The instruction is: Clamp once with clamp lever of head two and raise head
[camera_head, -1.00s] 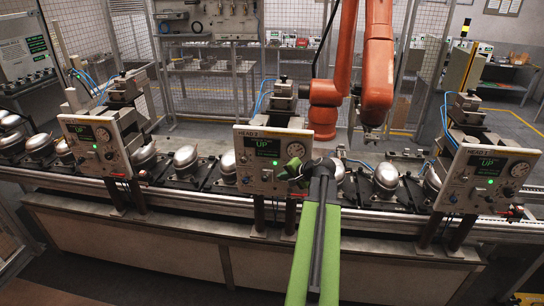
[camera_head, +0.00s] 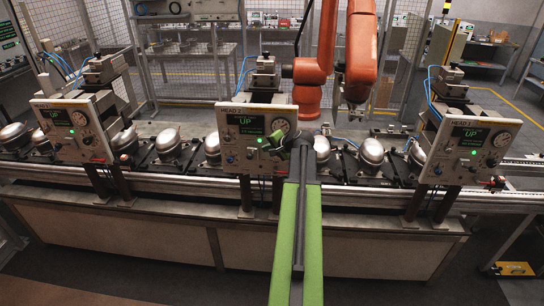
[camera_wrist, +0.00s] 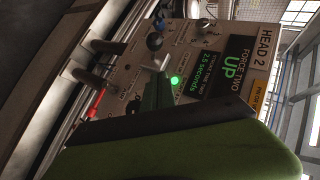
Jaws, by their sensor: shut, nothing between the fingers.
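The HEAD 2 panel (camera_head: 234,146) stands mid-picture in the head view, with a lit green screen (camera_head: 245,123) reading UP. In the wrist view the panel (camera_wrist: 135,57) appears turned sideways, and its screen (camera_wrist: 228,68) reads FORCE TWO, UP and 2.5 seconds. A green light (camera_wrist: 175,80) is lit beside it. My gripper (camera_head: 277,150) is shut in front of the panel's lower right. In the wrist view my gripper (camera_wrist: 158,82) lies over the controls near a small grey lever (camera_wrist: 160,63). I cannot tell whether they touch. No workpiece is between the fingers.
Similar panels stand at left (camera_head: 78,120) and right (camera_head: 465,150), both reading UP. Silver compressors (camera_head: 170,142) sit on the conveyor behind the panels. An orange robot arm (camera_head: 361,60) stands behind. The floor in front of the bench is clear.

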